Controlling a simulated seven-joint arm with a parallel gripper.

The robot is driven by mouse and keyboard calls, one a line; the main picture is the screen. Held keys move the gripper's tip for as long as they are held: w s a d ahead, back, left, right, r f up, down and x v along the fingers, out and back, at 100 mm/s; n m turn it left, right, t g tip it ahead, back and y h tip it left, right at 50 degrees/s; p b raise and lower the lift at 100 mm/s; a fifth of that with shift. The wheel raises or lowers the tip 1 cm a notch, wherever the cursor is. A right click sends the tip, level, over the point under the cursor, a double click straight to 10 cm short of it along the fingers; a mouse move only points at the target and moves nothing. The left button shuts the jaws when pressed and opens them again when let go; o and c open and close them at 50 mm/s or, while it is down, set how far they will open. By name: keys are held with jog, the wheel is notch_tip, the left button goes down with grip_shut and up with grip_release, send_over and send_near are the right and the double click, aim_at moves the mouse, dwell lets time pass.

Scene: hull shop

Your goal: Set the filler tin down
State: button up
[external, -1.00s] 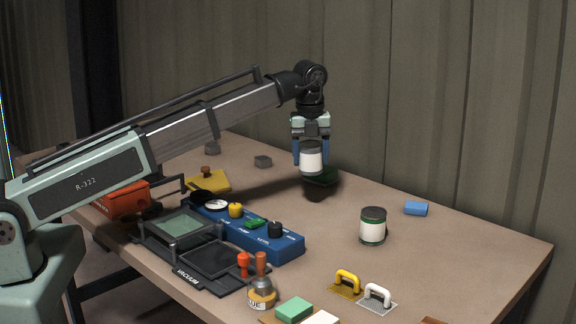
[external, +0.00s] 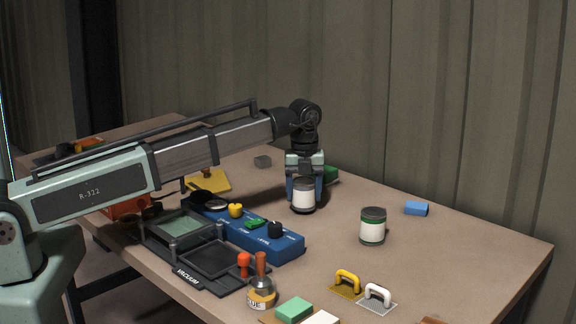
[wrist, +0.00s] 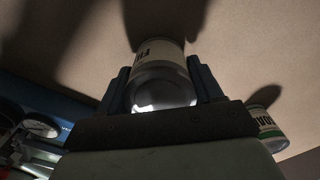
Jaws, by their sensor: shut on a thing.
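The filler tin (external: 303,194) is a white-labelled tin with a dark grey top band. My gripper (external: 304,190) points down and is shut on it, one blue finger on each side. The tin is upright and low over the table, close to its surface; I cannot tell whether its base touches. In the wrist view the tin (wrist: 160,75) sits between the fingers, with part of a dark label word showing and its shiny lid towards the camera.
A second white tin with a green band (external: 372,226) stands to the right. A blue control box (external: 270,240) with knobs lies in front of the gripper. A green object (external: 330,175) is just behind it. A blue block (external: 416,208) lies further right. Table between is clear.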

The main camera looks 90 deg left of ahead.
aim_at(304, 180)
jog(key=shift+f, duration=0.5)
jog(key=o, duration=1.3)
jog(key=shift+f, duration=0.1)
notch_tip(304, 180, up, 12)
jog(key=shift+r, duration=0.15)
